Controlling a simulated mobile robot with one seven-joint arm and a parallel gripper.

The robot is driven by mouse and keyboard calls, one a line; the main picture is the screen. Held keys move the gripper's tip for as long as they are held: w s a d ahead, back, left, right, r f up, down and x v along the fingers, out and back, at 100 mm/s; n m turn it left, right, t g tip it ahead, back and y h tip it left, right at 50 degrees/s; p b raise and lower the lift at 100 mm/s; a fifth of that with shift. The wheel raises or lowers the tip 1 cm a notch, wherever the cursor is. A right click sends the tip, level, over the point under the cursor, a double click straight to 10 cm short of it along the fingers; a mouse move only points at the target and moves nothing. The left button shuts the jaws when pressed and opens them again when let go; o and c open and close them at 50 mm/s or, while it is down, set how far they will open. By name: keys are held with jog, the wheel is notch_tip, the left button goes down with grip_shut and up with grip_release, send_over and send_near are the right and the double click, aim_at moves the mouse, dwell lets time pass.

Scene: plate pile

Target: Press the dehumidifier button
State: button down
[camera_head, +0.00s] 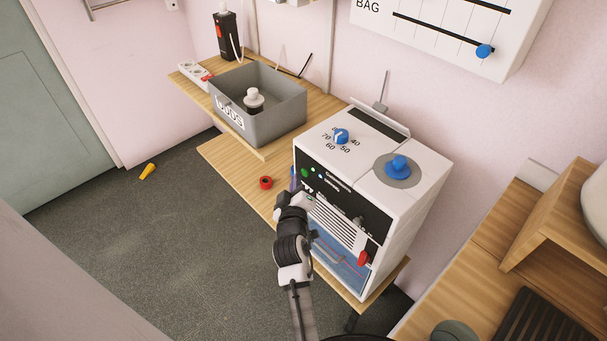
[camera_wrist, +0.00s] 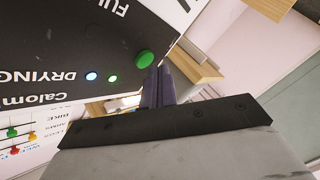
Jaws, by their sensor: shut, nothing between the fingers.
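The dehumidifier (camera_head: 420,200) is a white box with a black front panel, standing on a low wooden shelf. A round green button (camera_head: 305,173) is at the panel's upper left. In the wrist view the green button (camera_wrist: 145,60) stands out from the black panel, beside two small lit lamps, one bluish and one green. My gripper (camera_head: 294,179) is in front of the panel's left edge, close to the button. In the wrist view its dark purple fingers (camera_wrist: 159,78) are together and empty, with their tips just beside the button. I cannot tell whether they touch it.
A blue dial (camera_head: 341,136) and a blue knob (camera_head: 399,165) are on the dehumidifier's top. A grey bin (camera_head: 285,117) stands on the wooden shelf behind. A wooden table (camera_head: 455,285) is at right. Floor at left is mostly clear.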

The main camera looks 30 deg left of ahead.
jog(key=s+b, duration=0.1)
jog(key=s, duration=0.1)
jog(key=s+a+b, duration=0.2)
jog(key=s, duration=0.1)
jog(key=shift+s, duration=0.3)
dwell(0.6)
